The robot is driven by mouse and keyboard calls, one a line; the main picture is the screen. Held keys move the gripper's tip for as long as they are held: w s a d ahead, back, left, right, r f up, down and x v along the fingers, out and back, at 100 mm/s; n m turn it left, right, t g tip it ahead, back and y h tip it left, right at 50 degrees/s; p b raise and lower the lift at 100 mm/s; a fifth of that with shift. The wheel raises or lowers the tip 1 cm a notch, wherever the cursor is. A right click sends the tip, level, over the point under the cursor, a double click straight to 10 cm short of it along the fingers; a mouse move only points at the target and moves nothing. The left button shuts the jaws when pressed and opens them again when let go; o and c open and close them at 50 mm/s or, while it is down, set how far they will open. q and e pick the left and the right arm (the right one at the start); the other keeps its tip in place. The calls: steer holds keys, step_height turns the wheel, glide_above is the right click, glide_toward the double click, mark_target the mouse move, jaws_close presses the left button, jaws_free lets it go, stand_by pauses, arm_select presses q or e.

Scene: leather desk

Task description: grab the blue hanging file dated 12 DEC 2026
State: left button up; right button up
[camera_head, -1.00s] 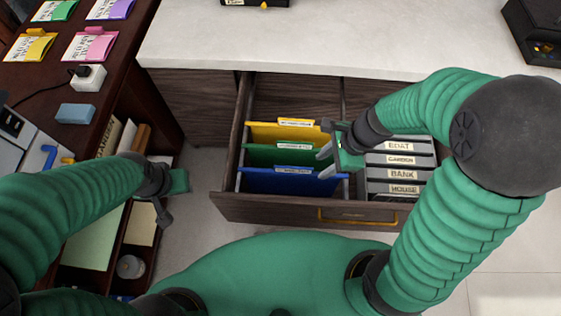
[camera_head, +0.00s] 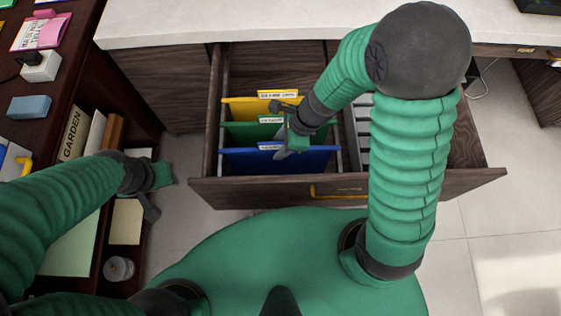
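The blue hanging file (camera_head: 310,161) hangs at the front of the open drawer's left part, with a white label on its top edge. The label is too small to read. A green hanging file (camera_head: 245,132) and a yellow hanging file (camera_head: 241,108) hang behind it. My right gripper (camera_head: 283,152) is over the files, by the blue file's top edge near its label. I cannot tell whether it touches the file or how far its fingers are apart. My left gripper (camera_head: 160,178) is left of the drawer, away from the files; its fingers do not show clearly.
The open drawer (camera_head: 255,192) has a divider and grey boxes (camera_head: 362,125) on its right side, partly hidden by my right arm. A dark desk (camera_head: 75,95) with shelves stands at the left. A pale countertop (camera_head: 200,20) lies behind the drawer.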

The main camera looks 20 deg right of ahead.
steer(key=x, duration=0.2)
steer(key=shift+a+f+b, duration=0.15)
steer(key=shift+f+b, duration=0.15)
steer(key=shift+b, duration=0.1)
steer(key=shift+w+a+f, duration=0.15)
steer(key=shift+a+f, duration=0.05)
steer(key=shift+r, duration=0.2)
jaws_close()
stand_by(0.6)
